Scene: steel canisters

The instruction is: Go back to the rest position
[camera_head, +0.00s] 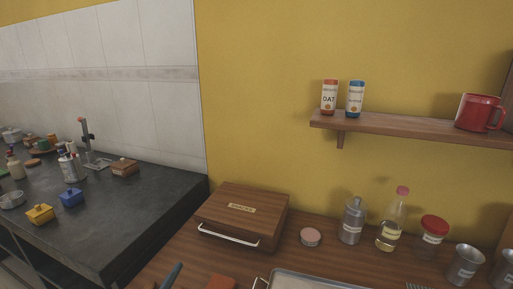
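A lidded steel canister (353,222) stands upright on the wooden counter below the wall shelf. An open steel container (466,266) stands at the lower right of the counter. Another steel container (507,270) is cut off by the right edge. Neither of my grippers is in view, so their state is hidden.
A wooden case (241,217), a pink round tin (311,237), a bottle (391,222) and a red-lidded jar (432,236) stand on the counter. A metal tray (312,281) is at the front. A shelf (415,129) holds two shakers and a red mug (478,112).

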